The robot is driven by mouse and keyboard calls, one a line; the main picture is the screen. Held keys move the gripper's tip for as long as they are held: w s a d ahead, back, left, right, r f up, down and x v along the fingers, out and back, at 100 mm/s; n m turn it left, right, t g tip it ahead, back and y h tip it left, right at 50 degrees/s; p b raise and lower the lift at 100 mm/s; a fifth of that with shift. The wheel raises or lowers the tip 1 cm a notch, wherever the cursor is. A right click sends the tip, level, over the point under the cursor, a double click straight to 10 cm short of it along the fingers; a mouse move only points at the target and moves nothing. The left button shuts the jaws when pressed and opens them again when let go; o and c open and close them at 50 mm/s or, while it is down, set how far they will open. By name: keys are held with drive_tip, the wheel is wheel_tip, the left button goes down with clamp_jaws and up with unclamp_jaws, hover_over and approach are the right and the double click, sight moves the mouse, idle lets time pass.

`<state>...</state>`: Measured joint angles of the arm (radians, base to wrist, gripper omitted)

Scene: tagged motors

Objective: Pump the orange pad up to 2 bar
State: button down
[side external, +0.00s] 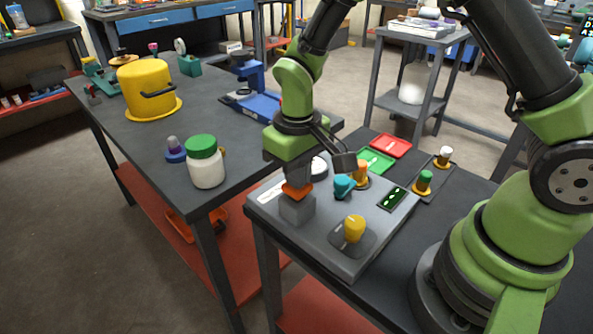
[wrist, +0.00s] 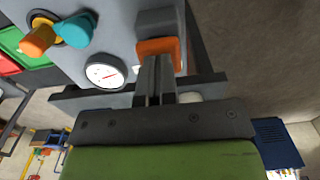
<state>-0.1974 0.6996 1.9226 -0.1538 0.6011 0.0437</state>
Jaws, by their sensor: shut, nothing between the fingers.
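The orange pad (side external: 298,191) sits on top of a grey block (side external: 297,208) at the left end of the grey panel. It also shows in the wrist view (wrist: 160,48). My gripper (side external: 299,180) is shut and empty, pointing down right over the pad, its fingertips at or very close to the pad's top; I cannot tell whether they touch. In the side view the gauge (side external: 318,168) is partly hidden behind my gripper. The needle's number is too small to read.
The panel (side external: 335,262) also carries a teal knob (side external: 343,186), an orange knob (side external: 361,172), a yellow knob (side external: 354,229) and a small dark display (side external: 392,199). Red (side external: 391,146) and green (side external: 376,160) trays lie behind. A green-lidded jar (side external: 205,163) stands on the left table.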

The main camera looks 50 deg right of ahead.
drive_tip(key=shift+r, duration=2.15)
drive_tip(key=shift+f, duration=2.2)
drive_tip(key=shift+r, duration=2.25)
drive_tip(key=shift+f, duration=0.1)
drive_tip(key=shift+f, duration=2.1)
drive_tip(key=shift+r, duration=2.2)
